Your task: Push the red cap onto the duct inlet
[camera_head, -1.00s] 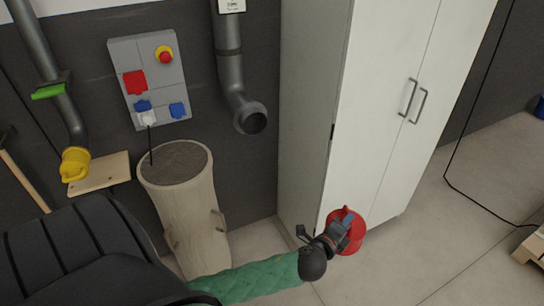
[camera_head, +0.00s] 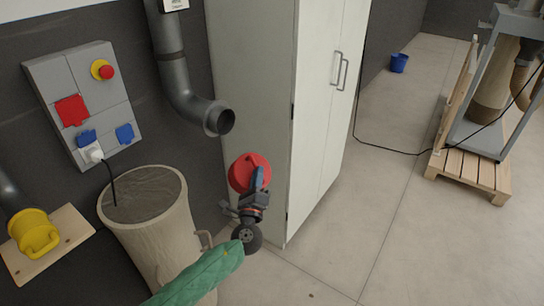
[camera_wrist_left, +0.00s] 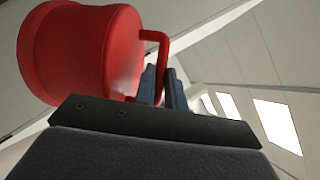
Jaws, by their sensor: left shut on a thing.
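The red cap (camera_head: 247,172) is held by its handle in my left gripper (camera_head: 258,185), in front of the cabinet's left side. In the left wrist view the cap (camera_wrist_left: 85,50) fills the upper left, and its red handle runs between the fingers of my gripper (camera_wrist_left: 164,85), which are shut on it. The grey duct inlet (camera_head: 219,120) is an open round end of a bent pipe on the wall. It sits above and slightly left of the cap in the head view, with a visible gap between them. My right gripper is out of view.
A white cabinet (camera_head: 262,70) stands close to the right of the inlet. A log-like stump or bin (camera_head: 165,245) stands below left, and a grey socket panel (camera_head: 122,80) hangs on the wall. A yellow cap (camera_head: 35,233) sits far left.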

